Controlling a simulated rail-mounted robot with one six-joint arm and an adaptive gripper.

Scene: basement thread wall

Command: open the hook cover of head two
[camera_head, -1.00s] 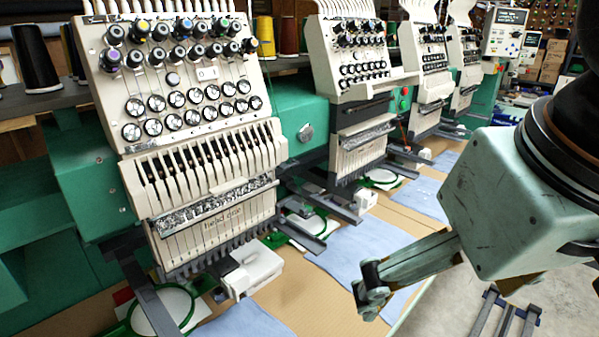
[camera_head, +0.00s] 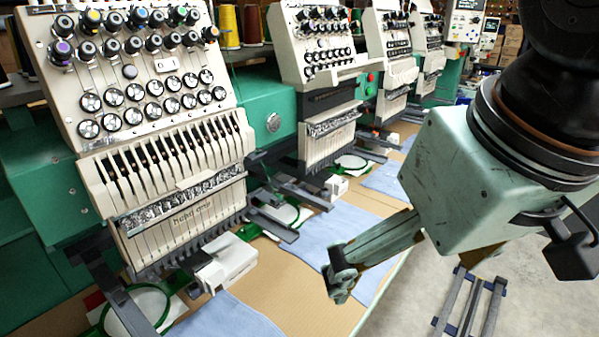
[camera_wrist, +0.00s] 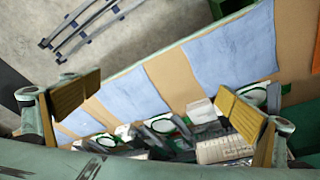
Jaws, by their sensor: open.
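Head two (camera_head: 322,85) is the second cream embroidery head, behind and right of the near one, which is labelled head one (camera_head: 190,130). A white box-like cover (camera_head: 338,187) sits low beneath head two, beside a green hoop; it looks closed, but it is small. My gripper (camera_head: 342,278) is in front of the machines and right of head one, over the table's front side, apart from any cover. In the wrist view my gripper (camera_wrist: 158,108) has its two yellow-padded fingers wide apart with nothing held. Whether the white block (camera_wrist: 201,111) there belongs to head two I cannot tell.
Head one's white cover (camera_head: 225,263) and green hoop (camera_head: 140,312) stand at the near left. Blue cloths (camera_head: 345,240) lie on the tan table. Dark arms and hoops project below the heads. Open floor (camera_head: 415,300) lies right of the table.

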